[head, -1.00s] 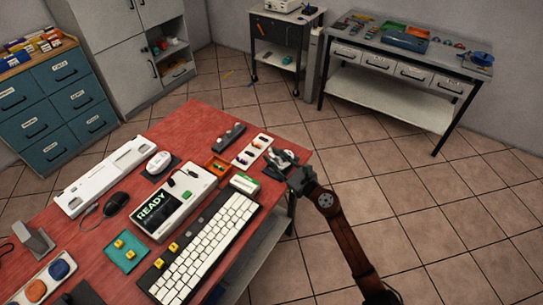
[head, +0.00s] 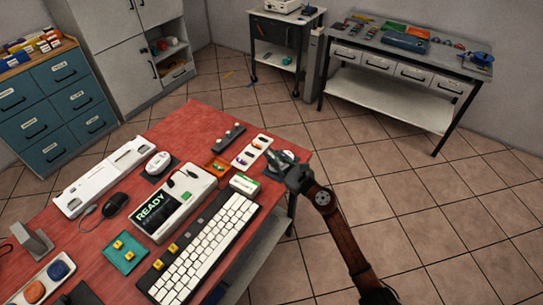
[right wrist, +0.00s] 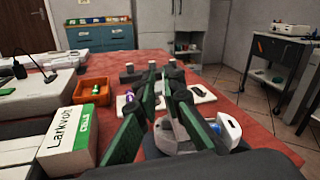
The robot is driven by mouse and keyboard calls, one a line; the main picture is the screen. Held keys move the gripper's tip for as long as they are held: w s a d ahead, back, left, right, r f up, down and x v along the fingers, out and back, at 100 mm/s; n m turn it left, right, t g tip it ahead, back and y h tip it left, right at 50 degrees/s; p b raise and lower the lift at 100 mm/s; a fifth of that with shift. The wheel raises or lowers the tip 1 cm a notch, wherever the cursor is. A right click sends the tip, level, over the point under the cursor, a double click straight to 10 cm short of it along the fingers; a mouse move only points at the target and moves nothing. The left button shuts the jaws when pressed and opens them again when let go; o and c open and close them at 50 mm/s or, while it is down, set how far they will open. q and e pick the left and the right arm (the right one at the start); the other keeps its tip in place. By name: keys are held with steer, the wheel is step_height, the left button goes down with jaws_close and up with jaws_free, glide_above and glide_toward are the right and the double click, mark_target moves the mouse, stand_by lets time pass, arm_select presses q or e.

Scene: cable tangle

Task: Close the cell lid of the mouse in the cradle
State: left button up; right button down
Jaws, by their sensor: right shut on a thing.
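A pale mouse in its cradle (head: 288,156) sits at the right corner of the red table in the head view, partly covered by my fingers. In the right wrist view a white and blue rounded part of the mouse or cradle (right wrist: 226,128) shows just right of my fingers. My right gripper (head: 272,157) reaches over it from the right. Its two green-padded fingers (right wrist: 162,76) are close together at the tips and shut on a small part there. The cell lid cannot be made out clearly, so its angle is unclear. My left gripper is not in view.
A white tray (head: 239,160) with several small items and an orange bin (head: 212,169) stand left of the cradle. A green and white box (head: 244,184) and a keyboard (head: 222,232) lie nearer. Another white mouse (head: 158,161) rests on a dark pad. Open floor lies right.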

steer(key=shift+m, duration=0.4)
steer(key=shift+w+d+r+m+p, duration=0.1)
steer(key=shift+w+d+m+p, duration=0.15)
steer(key=shift+m, duration=0.35)
steer(key=shift+w+d+m+p, duration=0.15)
steer(key=shift+d+m+p, duration=0.1)
steer(key=shift+m, duration=0.35)
steer(key=shift+w+d+m, duration=0.3)
steer(key=shift+d+m, duration=0.1)
steer(key=shift+m, duration=0.55)
steer(key=shift+w+d+m, duration=0.3)
steer(key=shift+d+m, duration=0.05)
steer(key=shift+m, duration=0.6)
